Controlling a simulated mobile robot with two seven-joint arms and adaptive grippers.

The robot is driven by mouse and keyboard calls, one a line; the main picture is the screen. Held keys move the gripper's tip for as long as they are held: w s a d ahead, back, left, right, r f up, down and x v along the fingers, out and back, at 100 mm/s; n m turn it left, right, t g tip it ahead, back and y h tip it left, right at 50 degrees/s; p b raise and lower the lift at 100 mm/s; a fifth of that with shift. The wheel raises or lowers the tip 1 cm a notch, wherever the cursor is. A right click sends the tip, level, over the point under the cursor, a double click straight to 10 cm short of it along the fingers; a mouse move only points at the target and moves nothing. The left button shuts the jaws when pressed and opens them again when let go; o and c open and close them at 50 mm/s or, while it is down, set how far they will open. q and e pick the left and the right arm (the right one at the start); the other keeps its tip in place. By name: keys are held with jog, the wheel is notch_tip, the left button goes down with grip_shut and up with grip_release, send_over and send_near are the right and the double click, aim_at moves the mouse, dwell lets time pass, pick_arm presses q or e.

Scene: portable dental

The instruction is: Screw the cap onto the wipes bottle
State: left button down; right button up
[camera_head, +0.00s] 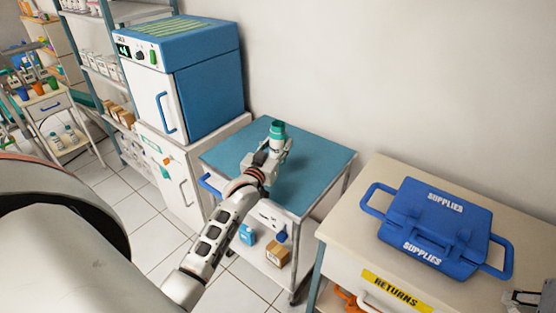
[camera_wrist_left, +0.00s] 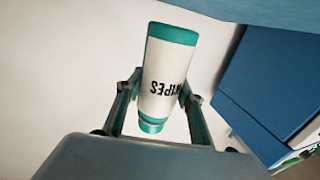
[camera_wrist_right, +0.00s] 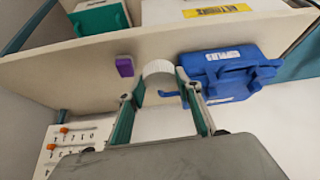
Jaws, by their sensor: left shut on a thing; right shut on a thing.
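The wipes bottle (camera_wrist_left: 168,72) is white with teal ends and is upright. My left gripper (camera_head: 270,150) is shut around its body, above the blue-topped cart (camera_head: 325,158). In the head view the bottle's teal upper end (camera_head: 278,128) shows with no cap on it. In the left wrist view the lettering and the narrow teal neck (camera_wrist_left: 151,126) appear upside down. My right gripper (camera_wrist_right: 160,92) is shut on a white rounded thing, which looks like the cap (camera_wrist_right: 158,68). In the head view only part of my right gripper (camera_head: 532,298) shows at the right edge. The bottle and cap are far apart.
A blue supplies case (camera_head: 435,228) lies on the beige counter (camera_head: 350,230) at right; it also shows in the right wrist view (camera_wrist_right: 225,70). A blue and white cabinet unit (camera_head: 200,75) stands left of the cart. The cart top is otherwise clear.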

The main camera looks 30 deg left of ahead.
pick_arm(q)
jog(key=shift+f, duration=0.7)
jog(key=shift+f+b, duration=0.5)
jog(key=shift+f, duration=1.65)
jog(key=shift+f, duration=0.2)
jog(key=c, duration=1.3)
grip_release()
